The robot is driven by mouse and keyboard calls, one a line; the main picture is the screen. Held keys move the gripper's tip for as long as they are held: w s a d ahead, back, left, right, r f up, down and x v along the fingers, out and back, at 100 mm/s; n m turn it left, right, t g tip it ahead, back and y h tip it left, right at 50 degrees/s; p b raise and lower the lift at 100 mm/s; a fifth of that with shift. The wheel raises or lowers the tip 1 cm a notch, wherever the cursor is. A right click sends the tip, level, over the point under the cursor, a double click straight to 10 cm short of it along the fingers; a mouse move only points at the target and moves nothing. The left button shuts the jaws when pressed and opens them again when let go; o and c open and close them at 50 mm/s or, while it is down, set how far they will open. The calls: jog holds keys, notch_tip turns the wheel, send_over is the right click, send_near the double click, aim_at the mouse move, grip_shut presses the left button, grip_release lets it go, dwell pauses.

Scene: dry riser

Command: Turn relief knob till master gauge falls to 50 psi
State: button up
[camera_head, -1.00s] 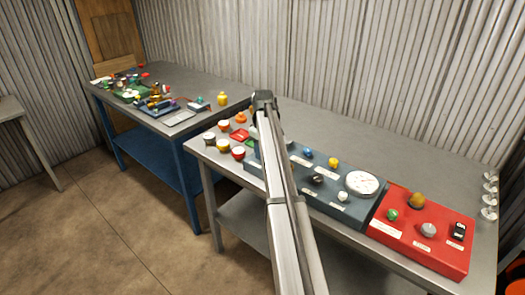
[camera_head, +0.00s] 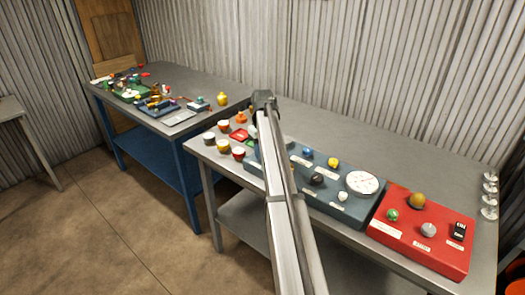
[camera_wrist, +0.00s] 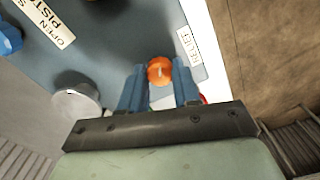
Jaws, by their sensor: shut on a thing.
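In the wrist view an orange round relief knob (camera_wrist: 160,71) with a pale mark on top sits between the two blue fingers of my gripper (camera_wrist: 160,84), which is shut on it. A label reading RELIEF (camera_wrist: 194,48) is beside it on the blue-grey panel. In the head view my arm hides the knob and gripper. A large white round gauge (camera_head: 362,183) is set on the blue-grey panel (camera_head: 330,205); its reading is too small to make out, and I cannot tell if it is the master gauge.
A red box (camera_head: 405,243) with several knobs stands right of the panel. Several small coloured pots (camera_head: 222,146) stand at the table's left end. Small clear items (camera_head: 489,189) line the right edge. A second table (camera_head: 150,84) is crowded with parts.

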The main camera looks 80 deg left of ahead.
jog(key=m, duration=0.6)
jog(key=shift+m, duration=0.3)
dwell(0.4)
jog(key=o, duration=1.1)
jog(key=shift+c, duration=0.2)
notch_tip(320, 180, up, 14)
jog(key=shift+f, duration=0.1)
